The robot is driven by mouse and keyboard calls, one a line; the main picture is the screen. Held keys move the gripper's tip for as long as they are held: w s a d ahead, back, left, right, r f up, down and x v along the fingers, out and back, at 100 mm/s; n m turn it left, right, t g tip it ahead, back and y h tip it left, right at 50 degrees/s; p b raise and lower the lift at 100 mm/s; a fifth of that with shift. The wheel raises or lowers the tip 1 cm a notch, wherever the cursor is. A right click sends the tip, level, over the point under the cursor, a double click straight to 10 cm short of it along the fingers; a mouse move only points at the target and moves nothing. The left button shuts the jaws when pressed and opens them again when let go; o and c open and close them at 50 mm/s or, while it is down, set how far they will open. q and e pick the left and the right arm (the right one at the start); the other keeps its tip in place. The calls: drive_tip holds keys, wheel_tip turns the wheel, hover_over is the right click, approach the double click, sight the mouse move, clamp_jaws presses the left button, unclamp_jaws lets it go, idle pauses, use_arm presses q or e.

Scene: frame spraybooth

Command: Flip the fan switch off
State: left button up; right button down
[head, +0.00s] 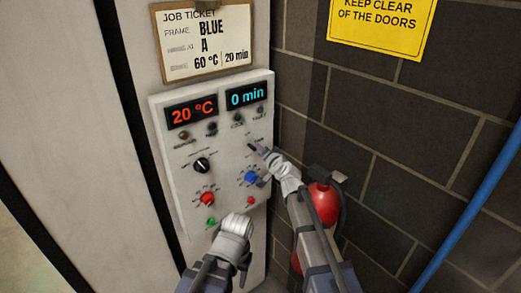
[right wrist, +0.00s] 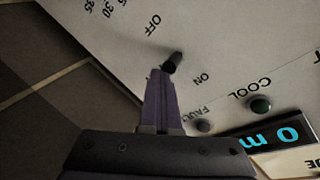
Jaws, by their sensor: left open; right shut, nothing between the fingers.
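The fan switch is a small black toggle on the control panel (head: 184,219), below the cyan display. In the right wrist view the switch (right wrist: 174,60) stands between the printed words OFF and ON; I cannot tell for sure which way its lever leans. My right gripper (head: 262,151) is shut and empty, its fingertips at the switch. In the right wrist view the fingertips (right wrist: 163,73) overlap the lever's end; whether they touch is unclear. My left gripper (head: 238,222) is open in front of the panel's lower part, its fingers mostly hidden.
A red display (head: 191,112) reads 20 °C and a cyan display (head: 248,95) reads 0 min. A black knob (head: 202,165), red knob (head: 207,199) and blue knob (head: 250,177) sit nearby. A red extinguisher (head: 324,203) hangs on the brick wall at right.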

drive_tip(key=f+p+v, duration=0.1)
drive_tip(key=v, duration=0.6)
drive_tip(key=shift+s, duration=0.4)
idle(0.3)
drive_tip(key=s+a+f+n+g+b, duration=0.3)
drive_tip(key=s+a+f+g, duration=0.1)
drive_tip(key=s+f, duration=0.35)
drive_tip(key=s+a+f+n+g+b, duration=0.35)
drive_tip(key=s+f, duration=0.25)
drive_tip(key=f, duration=0.3)
drive_tip(key=s+d+f+n+g+h+b, duration=0.2)
drive_tip(key=s+f, duration=0.4)
drive_tip(key=s, duration=0.3)
drive_tip(key=s+d+f+n+g+h+b, duration=0.1)
drive_tip(key=s+d+f+g+h, duration=0.3)
drive_tip(key=s, duration=0.5)
drive_tip(key=shift+s+d+f+n+g+h+b, duration=0.3)
drive_tip(key=shift+d+f+n+g+h+b, duration=0.1)
drive_tip(key=shift+d+f+g+b, duration=0.5)
